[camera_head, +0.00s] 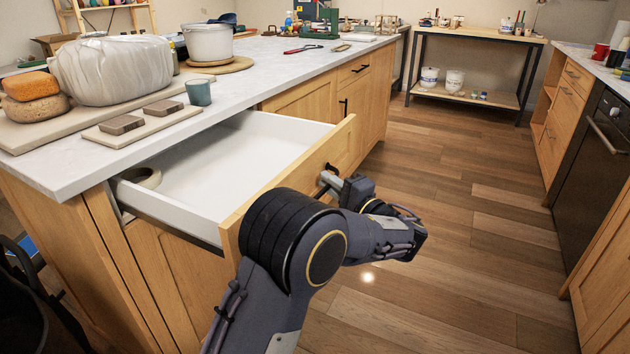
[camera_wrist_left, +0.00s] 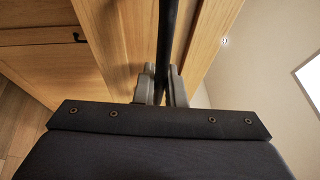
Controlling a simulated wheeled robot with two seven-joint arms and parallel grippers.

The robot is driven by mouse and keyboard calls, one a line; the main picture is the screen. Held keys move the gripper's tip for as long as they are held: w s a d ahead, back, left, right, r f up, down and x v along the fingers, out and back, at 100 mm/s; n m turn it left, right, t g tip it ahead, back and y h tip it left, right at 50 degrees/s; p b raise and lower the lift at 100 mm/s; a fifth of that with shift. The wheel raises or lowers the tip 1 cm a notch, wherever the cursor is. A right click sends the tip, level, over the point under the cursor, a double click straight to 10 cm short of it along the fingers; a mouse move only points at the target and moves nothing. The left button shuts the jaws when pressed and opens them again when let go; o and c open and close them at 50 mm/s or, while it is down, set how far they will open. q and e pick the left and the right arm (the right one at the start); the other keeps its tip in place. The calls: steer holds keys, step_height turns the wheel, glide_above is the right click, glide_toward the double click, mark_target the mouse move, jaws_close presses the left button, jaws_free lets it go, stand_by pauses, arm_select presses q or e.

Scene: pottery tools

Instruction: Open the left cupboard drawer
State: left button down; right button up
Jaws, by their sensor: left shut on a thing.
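The left cupboard drawer (camera_head: 235,160) is pulled well out of the wooden island in the head view. In the left wrist view the gripper's grey fingers (camera_wrist_left: 161,88) close on the dark handle bar (camera_wrist_left: 167,40). My left arm hides part of the drawer front. My right gripper is in neither view.
The island's pale countertop (camera_head: 240,90) holds a wrapped clay lump (camera_head: 112,68), a white pot (camera_head: 208,42) and a teal cup (camera_head: 198,92). Open wooden floor (camera_head: 450,220) lies right of the drawer. A black oven (camera_head: 590,150) stands at the right.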

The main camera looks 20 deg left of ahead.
arm_select(q)
steer(key=d, duration=0.7)
steer(key=shift+s, duration=0.3)
steer(key=shift+f, duration=0.1)
steer(key=c, duration=1.5)
jaws_free()
steer(key=shift+d, duration=0.15)
steer(key=r+p+v, duration=0.1)
steer(key=v, duration=0.6)
steer(key=shift+s+d+f+p, duration=0.15)
steer(key=shift+d+f+p, duration=0.15)
steer(key=shift+f, duration=0.15)
